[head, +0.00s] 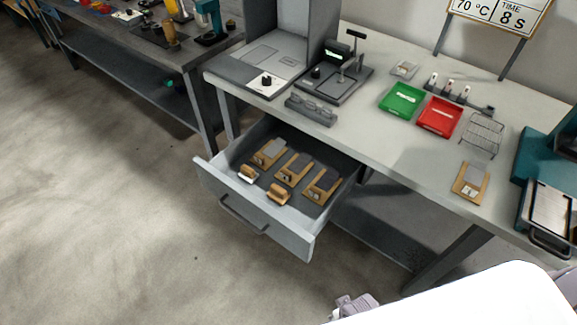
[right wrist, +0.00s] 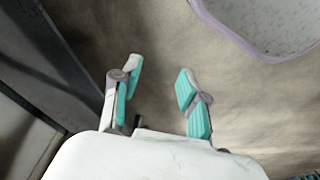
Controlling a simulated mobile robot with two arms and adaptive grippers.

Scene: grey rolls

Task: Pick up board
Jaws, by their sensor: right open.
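A tan board (head: 470,182) with grey pieces on it lies flat on the workbench at the right, near its front edge. Several similar tan boards (head: 293,169) with grey tops lie in the open drawer (head: 260,217). I cannot tell which board is meant. My right gripper (right wrist: 158,78) is open and empty over the bare floor in the right wrist view. A small grey part of it shows at the bottom of the head view, well apart from the boards. My left gripper is not in view.
The workbench (head: 365,110) carries a green tray (head: 402,99), a red tray (head: 439,117), a wire rack (head: 482,133) and a teal machine (head: 545,165) at the right. The pulled-out drawer juts over the floor. The floor at the left is clear.

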